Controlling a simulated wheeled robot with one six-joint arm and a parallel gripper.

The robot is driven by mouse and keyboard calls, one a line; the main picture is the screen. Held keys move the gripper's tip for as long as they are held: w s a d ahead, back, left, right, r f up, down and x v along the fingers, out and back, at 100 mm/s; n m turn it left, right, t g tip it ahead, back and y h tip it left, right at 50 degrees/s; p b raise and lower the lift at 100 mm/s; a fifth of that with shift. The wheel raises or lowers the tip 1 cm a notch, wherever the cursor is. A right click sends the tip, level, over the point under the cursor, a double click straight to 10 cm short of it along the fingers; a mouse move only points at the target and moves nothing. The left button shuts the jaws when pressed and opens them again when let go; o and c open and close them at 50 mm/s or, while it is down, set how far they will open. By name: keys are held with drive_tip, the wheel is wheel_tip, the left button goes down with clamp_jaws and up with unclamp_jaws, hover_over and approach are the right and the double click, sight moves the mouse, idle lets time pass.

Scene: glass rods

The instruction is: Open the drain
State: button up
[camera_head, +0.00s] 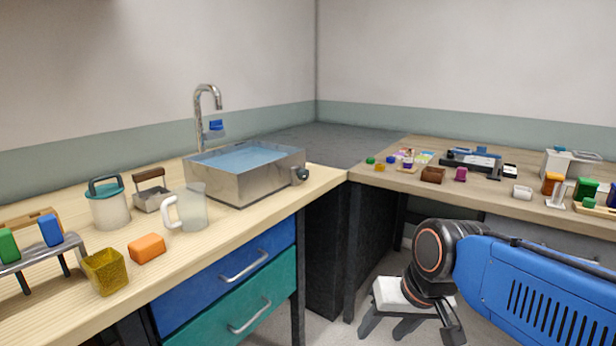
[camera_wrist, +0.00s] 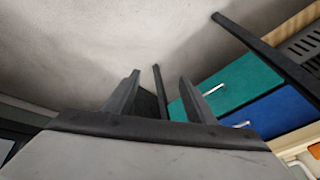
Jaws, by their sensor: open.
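A metal sink (camera_head: 232,184) stands on the wooden counter at the left, holding blue water (camera_head: 248,158). A dark round knob (camera_head: 300,175) sticks out from the sink's right side; it appears to be the drain valve, and its setting is too small to tell. A curved metal faucet (camera_head: 207,98) with a blue tag-like part (camera_head: 216,125) rises behind the sink. My gripper (camera_head: 384,330) is low over the floor, right of the drawers and well away from the sink. In the wrist view my gripper (camera_wrist: 160,82) is open with nothing between its fingers; the sink is not visible there.
A clear pitcher (camera_head: 189,208), teal-lidded container (camera_head: 107,205), orange block (camera_head: 146,248) and yellow cup (camera_head: 104,271) stand left of the sink. Blue (camera_head: 225,281) and teal (camera_head: 238,309) drawers lie below. The right table (camera_head: 470,194) carries many small items. Floor between tables is partly clear.

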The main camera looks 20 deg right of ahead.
drive_tip(key=w+a+r+m+y, duration=0.2)
drive_tip(key=w+a+m+y, duration=0.25)
drive_tip(key=w+m, duration=0.3)
drive_tip(key=m+t+y, duration=0.6)
drive_tip(key=m+t, duration=0.4)
drive_tip(key=m, duration=1)
approach(306, 174)
drive_tip(key=x, duration=0.9)
drive_tip(key=shift+d+f, duration=0.1)
drive_tip(key=c, duration=1)
